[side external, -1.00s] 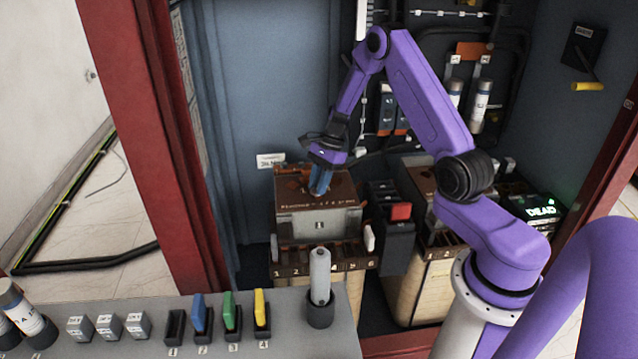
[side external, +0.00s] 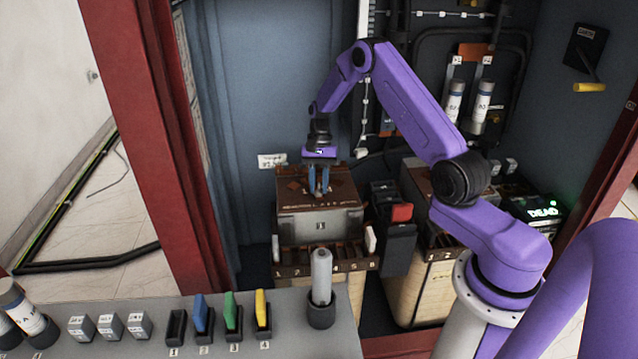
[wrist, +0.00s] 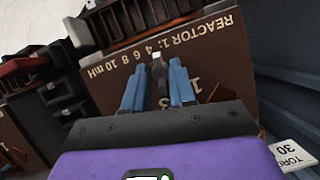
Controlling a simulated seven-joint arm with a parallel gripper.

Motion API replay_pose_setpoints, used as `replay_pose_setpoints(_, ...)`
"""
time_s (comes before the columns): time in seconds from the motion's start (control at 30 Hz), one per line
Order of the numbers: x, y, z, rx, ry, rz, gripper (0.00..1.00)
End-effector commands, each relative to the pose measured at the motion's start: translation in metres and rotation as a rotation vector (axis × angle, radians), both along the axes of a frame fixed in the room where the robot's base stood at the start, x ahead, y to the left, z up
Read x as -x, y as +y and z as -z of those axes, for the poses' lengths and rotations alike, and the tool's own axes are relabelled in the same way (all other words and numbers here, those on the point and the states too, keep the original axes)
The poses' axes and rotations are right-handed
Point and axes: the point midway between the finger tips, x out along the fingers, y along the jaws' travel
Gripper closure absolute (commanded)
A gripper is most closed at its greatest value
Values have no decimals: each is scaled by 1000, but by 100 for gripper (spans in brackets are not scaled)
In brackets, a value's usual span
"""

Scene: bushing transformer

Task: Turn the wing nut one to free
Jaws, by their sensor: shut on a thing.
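The reactor box (side external: 318,225) has a brown top plate and a grey body marked 1. In the wrist view its top (wrist: 205,50) reads "REACTOR 1: 4 6 8 10 mH". The wing nut (wrist: 158,68) shows as a small metal piece between my blue fingers, near the lettering. My gripper (side external: 319,191) points straight down at the top plate and is shut on the wing nut. In the wrist view the fingertips (wrist: 155,68) stand on either side of it.
A numbered terminal strip (side external: 318,262) runs along the box's front.

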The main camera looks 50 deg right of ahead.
Motion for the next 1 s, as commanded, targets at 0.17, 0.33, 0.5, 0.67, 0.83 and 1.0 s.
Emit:
replay_pose_setpoints(0.17,0,0,0,0,1,-35,100)
replay_pose_setpoints(0.33,0,0,0,0,1,-43,100)
replay_pose_setpoints(0.5,0,0,0,0,1,-43,100)
replay_pose_setpoints(0.67,0,0,0,0,0,-41,66)
replay_pose_setpoints(0.83,0,0,0,0,0,-41,66)
replay_pose_setpoints(1.0,-1,-1,-3,0,-1,-41,66)
